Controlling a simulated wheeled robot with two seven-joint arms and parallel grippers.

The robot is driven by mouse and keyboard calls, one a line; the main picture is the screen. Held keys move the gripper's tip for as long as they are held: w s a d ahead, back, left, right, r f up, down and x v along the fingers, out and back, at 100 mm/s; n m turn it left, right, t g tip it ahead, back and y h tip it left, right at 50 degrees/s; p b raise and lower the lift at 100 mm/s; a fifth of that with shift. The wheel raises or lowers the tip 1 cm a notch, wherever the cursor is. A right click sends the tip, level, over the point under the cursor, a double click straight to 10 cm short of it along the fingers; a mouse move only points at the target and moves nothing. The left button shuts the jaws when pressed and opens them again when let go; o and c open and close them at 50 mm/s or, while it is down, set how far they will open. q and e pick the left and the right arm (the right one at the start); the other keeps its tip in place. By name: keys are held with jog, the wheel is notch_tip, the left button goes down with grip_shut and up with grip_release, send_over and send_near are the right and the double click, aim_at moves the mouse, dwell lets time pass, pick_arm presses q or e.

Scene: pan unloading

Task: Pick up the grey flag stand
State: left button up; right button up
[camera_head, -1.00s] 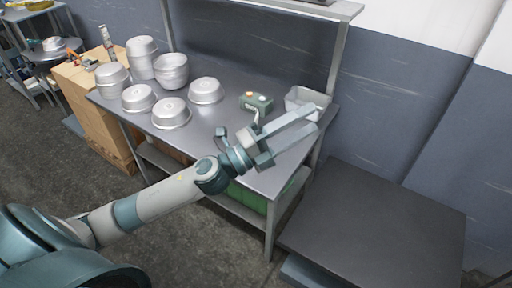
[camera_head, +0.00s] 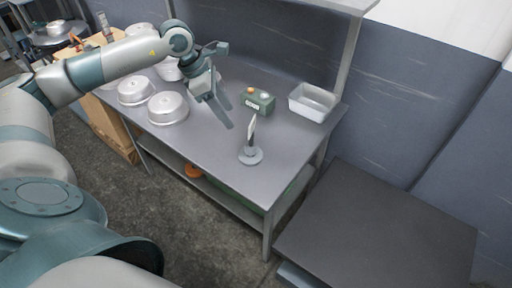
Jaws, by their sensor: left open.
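The grey flag stand (camera_head: 251,156) stands upright on the metal table, with a round base and a thin post carrying a pale, narrow flag. It is near the table's front edge, right of centre. My left gripper (camera_head: 221,112) is over the table, up and to the left of the stand, with its fingers pointing down. It is open, holds nothing and is apart from the stand. My right gripper is not in view.
A green box with buttons (camera_head: 260,103) sits behind the stand. A light grey bin (camera_head: 312,102) stands at the table's right end. Metal pans (camera_head: 168,108) stand to the left, some hidden by my arm. The tabletop around the stand is clear.

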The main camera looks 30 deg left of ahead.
pick_arm(q)
jog(key=p, duration=0.5)
send_over(248, 145)
jog(key=s+a, duration=0.1)
jog(key=s, duration=0.1)
jog(key=f, duration=1)
jog(key=shift+w+a+f, duration=0.1)
jog(key=shift+w+f, duration=0.1)
jog(key=shift+w, duration=0.05)
jog(key=shift+w+f, duration=0.1)
jog(key=shift+f, duration=0.2)
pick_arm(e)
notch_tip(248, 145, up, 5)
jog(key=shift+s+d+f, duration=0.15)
